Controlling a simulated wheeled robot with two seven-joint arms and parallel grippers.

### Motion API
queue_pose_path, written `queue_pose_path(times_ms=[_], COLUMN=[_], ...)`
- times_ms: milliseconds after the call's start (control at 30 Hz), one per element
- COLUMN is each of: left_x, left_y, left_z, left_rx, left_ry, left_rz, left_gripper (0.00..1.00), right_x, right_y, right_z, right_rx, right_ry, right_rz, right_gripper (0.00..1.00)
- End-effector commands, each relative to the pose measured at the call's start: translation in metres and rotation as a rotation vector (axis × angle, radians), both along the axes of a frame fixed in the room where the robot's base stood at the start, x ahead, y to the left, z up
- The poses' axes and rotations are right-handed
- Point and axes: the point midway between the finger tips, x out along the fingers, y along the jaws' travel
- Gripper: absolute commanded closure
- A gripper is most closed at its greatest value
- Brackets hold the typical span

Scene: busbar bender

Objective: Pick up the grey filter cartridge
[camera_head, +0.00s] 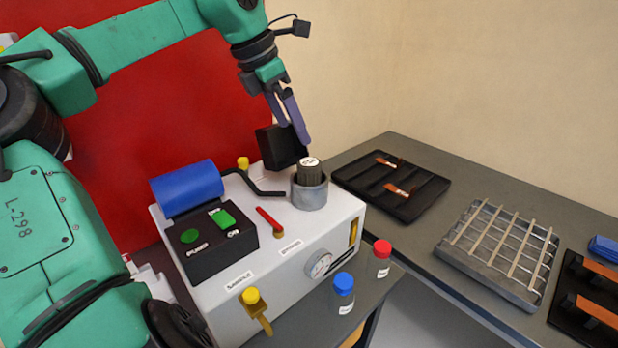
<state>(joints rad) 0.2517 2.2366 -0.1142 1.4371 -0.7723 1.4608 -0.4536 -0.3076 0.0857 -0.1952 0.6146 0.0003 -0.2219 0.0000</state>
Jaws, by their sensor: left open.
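The grey filter cartridge (309,171) stands upright in a round grey cup (309,194) on top of the white machine (290,242). It is dark grey with a white marked top, and its lower part is hidden by the cup. My left gripper (300,137) is open and empty, reaching down from above. Its fingertips are just above and slightly left of the cartridge top in the picture. I cannot tell whether they touch it. My right gripper is not in view.
A black block (279,147) and black pipe (255,187) stand near the cup. A blue cylinder (185,187) and black control box (217,243) are left. Blue-capped (343,293) and red-capped (380,260) bottles stand in front. A black tray (390,186) and wire rack (497,251) are right.

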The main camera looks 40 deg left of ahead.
Motion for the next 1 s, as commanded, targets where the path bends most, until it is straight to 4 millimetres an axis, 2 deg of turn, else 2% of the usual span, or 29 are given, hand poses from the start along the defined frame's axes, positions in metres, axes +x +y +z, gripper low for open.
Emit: queue_pose_path(times_ms=[100,367,500,600,767,800,867,1000], left_x=[0.011,0.024,0.033,0.036,0.037,0.037,0.037,0.037], left_y=[-0.004,-0.01,-0.015,-0.015,-0.015,-0.015,-0.015,-0.015], left_z=[-0.03,-0.065,-0.09,-0.1,-0.101,-0.1,-0.1,-0.1], left_rx=[-0.004,-0.004,-0.005,-0.004,-0.003,-0.003,-0.004,-0.004], left_ry=[0.004,0.001,0.002,-0.001,-0.002,-0.002,-0.003,-0.003], left_rz=[-0.002,-0.002,0.0,0.001,0.001,0.001,0.001,0.001], left_gripper=[0.0,0.0,0.0,0.0,0.0,0.08,0.31,0.84], right_x=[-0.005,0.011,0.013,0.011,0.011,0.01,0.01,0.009], right_y=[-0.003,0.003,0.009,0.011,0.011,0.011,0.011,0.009], right_z=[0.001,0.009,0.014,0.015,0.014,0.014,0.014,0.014], right_rx=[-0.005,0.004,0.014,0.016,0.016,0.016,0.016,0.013], right_ry=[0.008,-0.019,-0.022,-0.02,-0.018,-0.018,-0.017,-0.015], right_rz=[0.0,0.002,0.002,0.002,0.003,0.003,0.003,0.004], right_gripper=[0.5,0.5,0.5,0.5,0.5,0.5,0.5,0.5])
